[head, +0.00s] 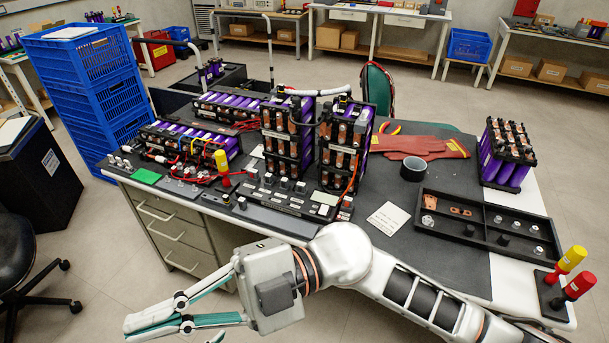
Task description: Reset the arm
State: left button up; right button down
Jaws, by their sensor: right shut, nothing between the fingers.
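My right arm (345,255) comes in from the lower right and reaches left across the front of the workbench (500,285). My right gripper (134,328) is out in front of the bench's drawers, over the grey floor. It points left, its fingers are together and nothing is between them. The bottom edge of the view cuts off a little of it. My left gripper is not in view. Copper busbars (430,203) lie in the black tray (490,245) on the right of the bench, apart from my arm.
Purple battery modules (345,145) stand on the bench, with another (505,155) at the right. Yellow and red screwdrivers stand in a holder (548,297) near my forearm. Blue crates (85,90) are stacked at left. A black chair (15,260) stands lower left. Floor between is clear.

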jog(key=w+d+m+t+y, duration=0.3)
jog(key=w+m+t, duration=0.4)
jog(key=w+t, duration=0.1)
jog(key=w+d+m+t+y, duration=0.4)
jog(key=w+m+t, duration=0.3)
jog(key=w+t, duration=0.2)
jog(key=w+d+f+m+t+h, duration=0.7)
jog(key=d+f+m+t+h, duration=0.2)
jog(key=f+m, duration=0.15)
jog(key=s+d+f+m+g+h, duration=0.15)
jog(key=d+f+h, duration=0.35)
jog(key=f, duration=0.5)
jog(key=d+f+m+t+h, duration=0.1)
jog(key=d+f+m+h, duration=0.25)
jog(key=d+f, duration=0.5)
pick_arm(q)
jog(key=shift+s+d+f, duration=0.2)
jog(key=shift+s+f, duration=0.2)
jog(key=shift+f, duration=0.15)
pick_arm(e)
jog(key=s+d+f+g+h, duration=0.1)
jog(key=s+d+f+g, duration=0.1)
jog(key=s+d+f, duration=0.2)
jog(key=s+d+f+g+h, duration=0.2)
jog(key=s+d+f, duration=0.3)
jog(key=f, duration=0.6)
jog(key=s+g, duration=0.1)
jog(key=s, duration=0.1)
jog(key=shift+s+m, duration=0.35)
